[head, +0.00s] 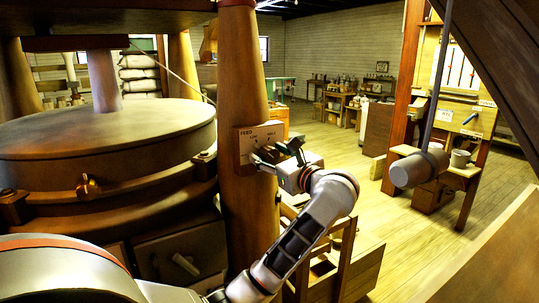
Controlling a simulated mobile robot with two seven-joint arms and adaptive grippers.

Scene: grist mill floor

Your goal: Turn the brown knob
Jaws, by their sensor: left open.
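A pale panel (262,135) marked FEED, with LOW and HALF legible, is fixed to the thick wooden post left of centre. My left gripper (269,158) is in front of the panel's lower part, with its fingers pointing at it and open. I cannot make out the brown knob; the gripper covers the lower part of the panel where it may be. I cannot tell whether the fingers touch anything. My right gripper is not in view.
A large round millstone casing (110,130) with a brass wing nut (88,186) stands left of the post. A grey cylinder (418,168) hangs on a rod at the right. Open plank floor (335,155) lies behind.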

